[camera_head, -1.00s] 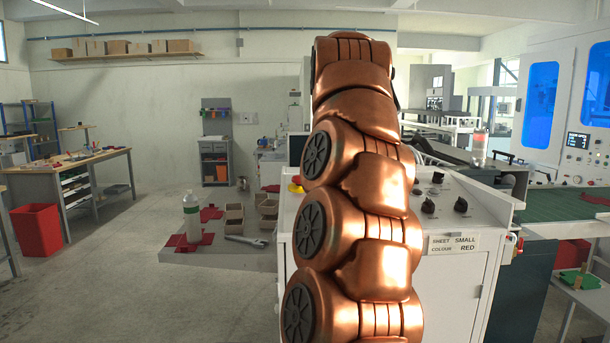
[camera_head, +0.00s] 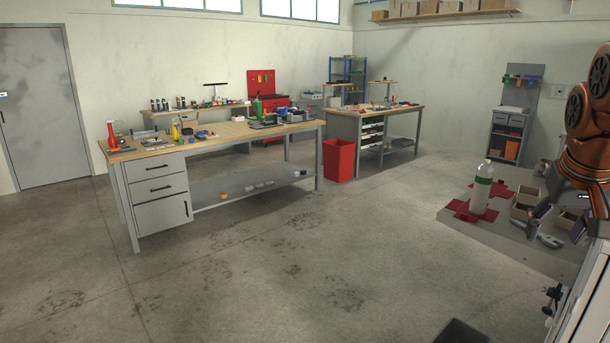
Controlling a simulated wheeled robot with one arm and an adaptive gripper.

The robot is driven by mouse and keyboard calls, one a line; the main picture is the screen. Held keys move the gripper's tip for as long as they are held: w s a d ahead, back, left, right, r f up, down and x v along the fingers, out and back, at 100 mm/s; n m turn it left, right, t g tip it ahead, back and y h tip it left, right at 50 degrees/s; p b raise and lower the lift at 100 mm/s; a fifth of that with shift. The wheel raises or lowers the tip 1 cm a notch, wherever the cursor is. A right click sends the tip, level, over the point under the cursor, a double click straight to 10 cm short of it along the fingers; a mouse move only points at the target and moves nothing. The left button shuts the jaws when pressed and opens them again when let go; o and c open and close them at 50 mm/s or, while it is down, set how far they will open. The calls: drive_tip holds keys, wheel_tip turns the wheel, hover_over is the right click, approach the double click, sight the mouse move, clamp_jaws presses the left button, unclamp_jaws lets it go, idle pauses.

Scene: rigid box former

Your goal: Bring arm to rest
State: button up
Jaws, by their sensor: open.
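My copper-coloured arm (camera_head: 588,125) shows at the right edge, bent, with part of it outside the picture. My gripper (camera_head: 562,208) hangs at its end, low at the right, with dark fingers apart. It is open, and I see nothing held between the fingers. It appears in front of the small brown boxes (camera_head: 523,203) on the grey table (camera_head: 505,228); I cannot tell how far above them it is.
The white machine cabinet (camera_head: 590,310) is at the lower right. A long workbench (camera_head: 225,133) and a red bin (camera_head: 339,160) stand further back. The floor between is clear.

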drive_tip(key=s+a+f+n+g+y, duration=0.1)
drive_tip(key=s+a+f+n, duration=0.1)
drive_tip(key=a+f, duration=0.6)
drive_tip(key=s+a+f+n+g, duration=0.1)
drive_tip(key=s+a+f+g, duration=0.1)
drive_tip(key=s+a+f, duration=0.5)
drive_tip(key=s+a+f+n+g+y, duration=0.1)
drive_tip(key=s+a+f+g, duration=0.1)
drive_tip(key=s+a+f, duration=0.6)
drive_tip(key=s+f, duration=0.3)
drive_tip(key=s, duration=0.2)
drive_tip(key=shift+a+n, duration=0.3)
drive_tip(key=shift+s, duration=0.1)
